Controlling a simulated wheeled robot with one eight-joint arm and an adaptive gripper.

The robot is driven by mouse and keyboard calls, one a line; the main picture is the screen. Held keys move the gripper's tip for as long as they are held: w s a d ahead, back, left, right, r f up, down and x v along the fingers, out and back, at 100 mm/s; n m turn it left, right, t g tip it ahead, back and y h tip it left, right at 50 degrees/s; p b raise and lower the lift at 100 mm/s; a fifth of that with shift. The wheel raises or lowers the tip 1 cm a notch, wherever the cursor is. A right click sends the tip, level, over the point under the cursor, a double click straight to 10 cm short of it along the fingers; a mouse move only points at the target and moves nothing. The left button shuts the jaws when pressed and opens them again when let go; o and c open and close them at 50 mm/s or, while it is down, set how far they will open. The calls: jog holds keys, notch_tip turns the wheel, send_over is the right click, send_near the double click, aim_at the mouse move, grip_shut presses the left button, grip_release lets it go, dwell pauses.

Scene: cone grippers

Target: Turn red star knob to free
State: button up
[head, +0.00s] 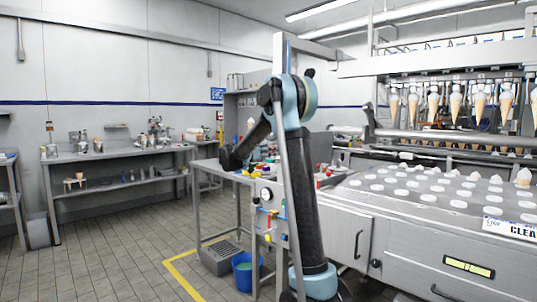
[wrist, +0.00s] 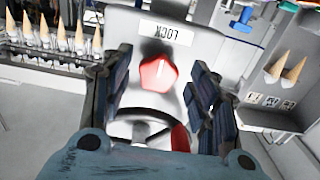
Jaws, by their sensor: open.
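The red star knob (wrist: 158,76) is in the middle of the wrist view, on a pale metal plate. It has a short pale mark on its face. A white label (wrist: 166,33) reading LOCK, upside down in this view, sits above it. My gripper (wrist: 158,68) is open, with one dark ribbed finger left of the knob and one right. I cannot tell whether either finger touches it. A second red part (wrist: 181,138) shows low between the fingers, partly hidden. In the head view my arm bends down toward the cluttered steel bench (head: 207,166); the knob cannot be made out there.
In the wrist view, a rack of cones (wrist: 62,38) is at upper left and a box with two cones (wrist: 285,68) at right. In the head view, the cone machine (head: 400,207) stands at right, with a blue bucket (head: 243,277) on the floor. Open floor lies at left.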

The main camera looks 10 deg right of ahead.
jog(key=shift+c, duration=0.3)
jog(key=c, duration=1)
jog(key=shift+n, duration=0.4)
jog(key=n, duration=1.3)
jog(key=shift+a, duration=0.1)
jog(key=shift+n, duration=2)
